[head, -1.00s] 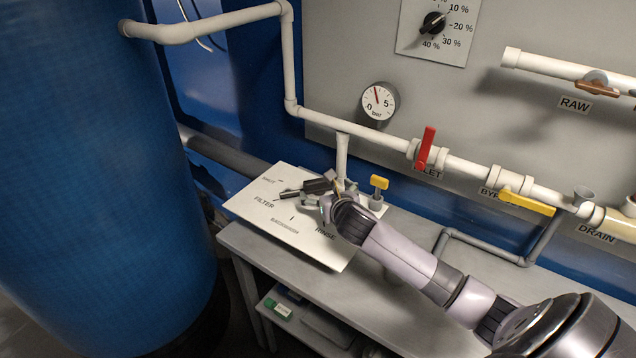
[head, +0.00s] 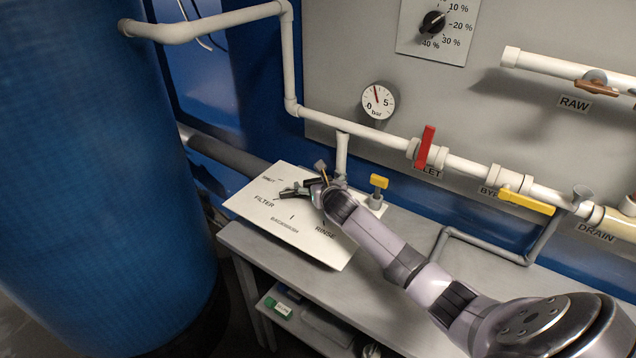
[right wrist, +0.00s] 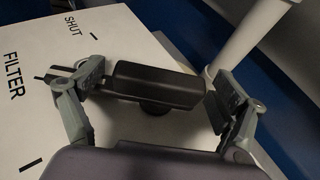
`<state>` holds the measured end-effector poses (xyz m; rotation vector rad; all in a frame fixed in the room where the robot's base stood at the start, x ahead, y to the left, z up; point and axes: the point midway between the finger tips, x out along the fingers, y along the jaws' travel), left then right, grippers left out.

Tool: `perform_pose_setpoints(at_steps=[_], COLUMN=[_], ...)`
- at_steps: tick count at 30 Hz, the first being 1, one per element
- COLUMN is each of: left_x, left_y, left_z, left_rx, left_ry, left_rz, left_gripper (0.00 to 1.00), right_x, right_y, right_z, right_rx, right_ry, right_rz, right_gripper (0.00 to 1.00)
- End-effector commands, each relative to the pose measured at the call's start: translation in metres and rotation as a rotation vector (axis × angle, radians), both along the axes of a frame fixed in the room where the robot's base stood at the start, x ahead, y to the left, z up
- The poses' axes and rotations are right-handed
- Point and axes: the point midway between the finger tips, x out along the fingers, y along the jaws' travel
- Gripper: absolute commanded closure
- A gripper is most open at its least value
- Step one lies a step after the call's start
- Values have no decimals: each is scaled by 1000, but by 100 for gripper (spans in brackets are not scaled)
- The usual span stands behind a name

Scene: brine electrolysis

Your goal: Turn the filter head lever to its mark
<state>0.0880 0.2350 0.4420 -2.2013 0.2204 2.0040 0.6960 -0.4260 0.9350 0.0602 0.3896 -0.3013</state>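The filter head is a white plate (head: 318,254) with the words SHUT, FILTER, BACKWASH and RINSE and short black marks. Its black lever (right wrist: 155,86) lies between the two fingers of my right gripper (right wrist: 160,97) in the right wrist view. A thin dark pointer at the lever's left side reaches toward the plate's SHUT and FILTER side. The right gripper is open; its left finger is close to the lever's left end, and contact is unclear. In the head view the right gripper (head: 307,182) is over the plate and hides much of the lever. My left gripper is not in view.
A white pipe (head: 342,155) rises behind the plate, and a small yellow-handled valve (head: 378,184) stands right of the gripper. A red-handled valve (head: 426,146) is on the wall pipe. A large blue tank (head: 100,190) stands left. The grey bench (head: 375,275) has bare room in front.

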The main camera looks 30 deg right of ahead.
Motion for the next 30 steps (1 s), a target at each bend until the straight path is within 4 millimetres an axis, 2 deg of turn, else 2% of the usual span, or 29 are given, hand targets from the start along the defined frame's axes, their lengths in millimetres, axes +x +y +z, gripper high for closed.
perform_pose_setpoints(at_steps=[2, 30], left_x=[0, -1], left_y=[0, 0], left_z=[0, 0], left_rx=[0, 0], left_ry=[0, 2], left_rz=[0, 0], left_gripper=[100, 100], right_x=[0, 0], right_y=[0, 0], right_z=[0, 0], right_rx=[0, 1], right_ry=[0, 1], right_rz=[0, 0], right_gripper=[15, 77])
